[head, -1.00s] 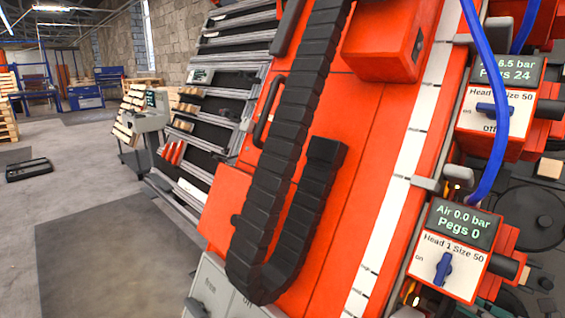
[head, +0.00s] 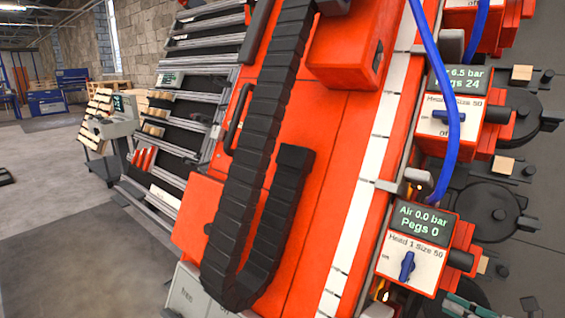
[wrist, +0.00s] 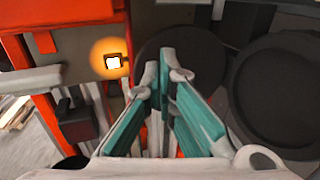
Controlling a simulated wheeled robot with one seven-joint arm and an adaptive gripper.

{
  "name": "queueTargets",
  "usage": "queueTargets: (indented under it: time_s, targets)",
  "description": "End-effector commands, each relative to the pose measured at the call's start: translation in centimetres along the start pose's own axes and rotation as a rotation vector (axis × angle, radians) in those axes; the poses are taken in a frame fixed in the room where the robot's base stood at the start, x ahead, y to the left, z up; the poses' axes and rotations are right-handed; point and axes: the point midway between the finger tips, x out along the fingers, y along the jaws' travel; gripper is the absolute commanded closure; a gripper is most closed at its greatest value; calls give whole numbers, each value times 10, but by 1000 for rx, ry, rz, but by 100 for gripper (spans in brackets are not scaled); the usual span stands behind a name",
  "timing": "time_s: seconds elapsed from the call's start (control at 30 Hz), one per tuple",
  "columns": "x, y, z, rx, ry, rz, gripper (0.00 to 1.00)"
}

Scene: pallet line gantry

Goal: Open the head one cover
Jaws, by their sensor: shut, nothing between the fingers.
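The head one unit (head: 408,245) is an orange box at the lower right of the head view. Its screen reads "Air 0.0 bar, Pegs 0", and its label reads "Head 1 Size 50". A blue knob (head: 407,265) on its front stands upright. I cannot tell which part is its cover. My gripper (wrist: 161,77) shows in the wrist view with its teal-sided fingers together and nothing between them. Its tips are in front of dark round parts. In the head view only a teal bit of it shows at the bottom right edge.
A lit lamp (wrist: 113,61) glows on a panel left of my fingers. A dark round disc (wrist: 280,95) is at the right. Above head one is a similar unit (head: 453,110) reading "Pegs 24", with a blue hose (head: 452,130). Open floor (head: 90,260) lies left.

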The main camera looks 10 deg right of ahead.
Motion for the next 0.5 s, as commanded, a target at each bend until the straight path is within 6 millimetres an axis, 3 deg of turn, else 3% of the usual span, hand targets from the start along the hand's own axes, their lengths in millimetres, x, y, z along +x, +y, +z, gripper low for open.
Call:
queueTargets:
  time_s: [0.5]
  targets:
    - [-24, -1, 1, 0, -1, -1, 100]
